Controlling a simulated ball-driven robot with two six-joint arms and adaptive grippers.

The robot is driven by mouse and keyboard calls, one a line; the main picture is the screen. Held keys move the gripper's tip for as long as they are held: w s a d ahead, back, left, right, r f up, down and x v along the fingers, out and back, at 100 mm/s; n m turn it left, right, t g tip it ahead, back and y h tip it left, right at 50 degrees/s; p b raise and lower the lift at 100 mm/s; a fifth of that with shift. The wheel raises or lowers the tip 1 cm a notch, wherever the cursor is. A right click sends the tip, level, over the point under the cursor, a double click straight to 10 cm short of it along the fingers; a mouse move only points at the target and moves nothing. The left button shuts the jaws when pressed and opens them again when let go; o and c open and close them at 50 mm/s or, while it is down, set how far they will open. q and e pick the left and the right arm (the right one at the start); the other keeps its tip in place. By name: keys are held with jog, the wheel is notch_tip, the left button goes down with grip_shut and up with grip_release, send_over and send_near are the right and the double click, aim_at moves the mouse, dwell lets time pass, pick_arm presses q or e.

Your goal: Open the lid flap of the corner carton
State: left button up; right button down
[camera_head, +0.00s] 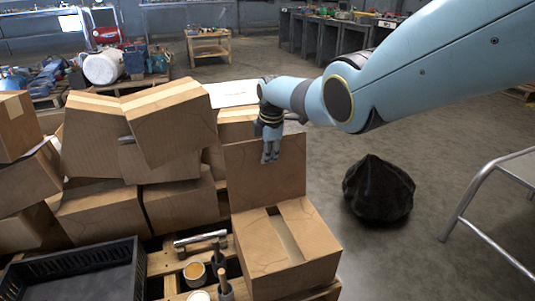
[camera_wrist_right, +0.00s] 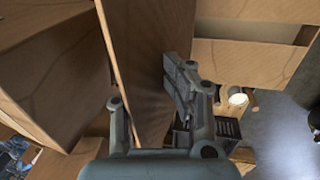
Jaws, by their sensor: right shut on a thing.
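The corner carton (camera_head: 310,262) is a brown box at the front right of the pallet. Its lid flap (camera_head: 262,185) stands roughly upright along the far edge. A narrow gap shows between the two other top panels. My right gripper (camera_head: 270,158) is at the flap's upper edge, shut on it. In the right wrist view the flap (camera_wrist_right: 150,50) runs as a panel between the fingers (camera_wrist_right: 150,105), and the carton (camera_wrist_right: 240,62) shows beyond it. My left gripper is not in view.
Several stacked, tilted cartons (camera_head: 168,125) stand left of the flap. A black crate (camera_head: 75,282), a hammer-like tool (camera_head: 200,237) and an open tin (camera_head: 195,272) lie at the front. A black bag (camera_head: 378,190) and a metal-framed stand (camera_head: 465,210) are to the right, with bare floor between.

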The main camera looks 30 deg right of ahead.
jog(key=shift+w+d+r, duration=0.25)
jog(key=shift+w+r, duration=0.05)
jog(key=shift+w, duration=0.2)
jog(key=c, duration=1.5)
grip_release()
jog(key=shift+f, duration=0.1)
jog(key=shift+s, duration=0.1)
jog(key=shift+a, duration=0.1)
jog(key=v, duration=1.2)
jog(key=shift+s, duration=0.1)
jog(key=shift+f, duration=0.1)
